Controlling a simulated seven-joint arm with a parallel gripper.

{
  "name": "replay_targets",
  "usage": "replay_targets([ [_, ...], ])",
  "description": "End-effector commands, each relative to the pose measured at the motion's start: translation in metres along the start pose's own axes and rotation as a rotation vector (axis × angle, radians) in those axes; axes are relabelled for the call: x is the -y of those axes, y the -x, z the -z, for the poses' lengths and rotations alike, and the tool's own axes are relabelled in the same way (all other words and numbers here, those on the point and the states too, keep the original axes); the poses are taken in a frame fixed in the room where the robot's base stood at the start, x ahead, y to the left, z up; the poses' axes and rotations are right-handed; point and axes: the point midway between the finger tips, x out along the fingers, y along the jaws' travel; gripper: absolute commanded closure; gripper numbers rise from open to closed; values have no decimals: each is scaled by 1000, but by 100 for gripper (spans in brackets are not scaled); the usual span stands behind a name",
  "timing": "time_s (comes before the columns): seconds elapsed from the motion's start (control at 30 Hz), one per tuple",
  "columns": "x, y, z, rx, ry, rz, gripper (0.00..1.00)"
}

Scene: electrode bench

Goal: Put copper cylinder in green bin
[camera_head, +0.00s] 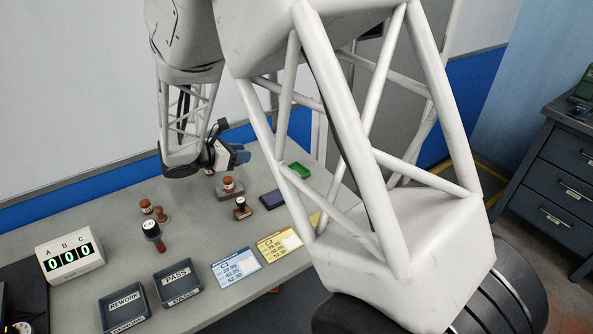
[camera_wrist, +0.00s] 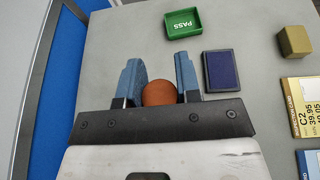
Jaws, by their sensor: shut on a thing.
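In the head view, my gripper (camera_head: 238,156) is over the far part of the bench, left of the green bin (camera_head: 299,171). The green bin is small and open, and in the wrist view (camera_wrist: 183,23) it reads PASS, looks empty and lies ahead of the fingers to the right. I cannot tell the cylinder's height above the bench.
A dark blue pad (camera_wrist: 222,70) lies near the green bin. A red-brown piece on a grey stand (camera_head: 229,187) and a stamp-like piece (camera_head: 241,208) stand nearer. A counter (camera_head: 70,257), dark REWORK (camera_head: 124,307) and PASS (camera_head: 179,285) trays and cards (camera_head: 236,267) fill the front.

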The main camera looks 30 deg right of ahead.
Motion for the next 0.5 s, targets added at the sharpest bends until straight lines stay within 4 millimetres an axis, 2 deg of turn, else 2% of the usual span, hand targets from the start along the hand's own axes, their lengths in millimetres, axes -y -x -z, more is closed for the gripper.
replay_targets([
  [0.03,12,-8,-3,0,-3,8,100],
  [0.2,47,-32,-10,-1,-12,29,100],
  [0.5,111,-68,-16,-4,-26,66,100],
])
